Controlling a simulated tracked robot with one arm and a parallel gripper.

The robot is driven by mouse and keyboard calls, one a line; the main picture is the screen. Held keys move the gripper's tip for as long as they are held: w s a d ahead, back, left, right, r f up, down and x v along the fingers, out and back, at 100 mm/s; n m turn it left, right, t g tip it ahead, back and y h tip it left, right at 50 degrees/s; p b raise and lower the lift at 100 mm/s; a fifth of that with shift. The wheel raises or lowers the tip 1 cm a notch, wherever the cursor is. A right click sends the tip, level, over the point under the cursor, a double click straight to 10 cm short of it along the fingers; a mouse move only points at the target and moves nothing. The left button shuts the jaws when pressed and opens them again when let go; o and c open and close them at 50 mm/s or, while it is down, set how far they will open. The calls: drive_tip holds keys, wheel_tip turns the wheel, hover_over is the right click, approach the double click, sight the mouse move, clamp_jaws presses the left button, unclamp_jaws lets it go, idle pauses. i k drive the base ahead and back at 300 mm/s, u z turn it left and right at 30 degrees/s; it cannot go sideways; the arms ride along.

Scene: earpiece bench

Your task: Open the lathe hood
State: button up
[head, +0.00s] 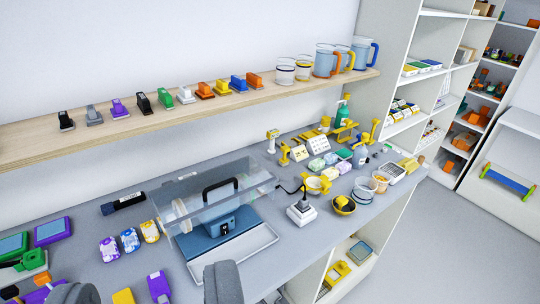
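The lathe (212,228) stands on the grey bench near the middle, with a blue-grey body and a pale tray along its front. Its clear hood (250,177) sits lowered over it, and a black handle (220,185) arches up from the hood. Pale round parts show through the clear left side. My gripper (150,290) is at the bottom edge, nearer than the lathe. Its two dark grey fingers are wide apart with nothing held between them; their lower parts are cut off by the frame.
A wooden shelf (200,112) with staplers, cups and jugs runs above the bench. Patterned pouches (130,240) and a black tube (123,203) lie left of the lathe. A white device (301,212), bowls and bottles stand to its right. Purple and yellow items lie near my gripper.

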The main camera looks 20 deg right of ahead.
sight(164, 226)
drive_tip(key=z, duration=0.25)
drive_tip(key=i, duration=1.25)
drive_tip(key=u, duration=0.25)
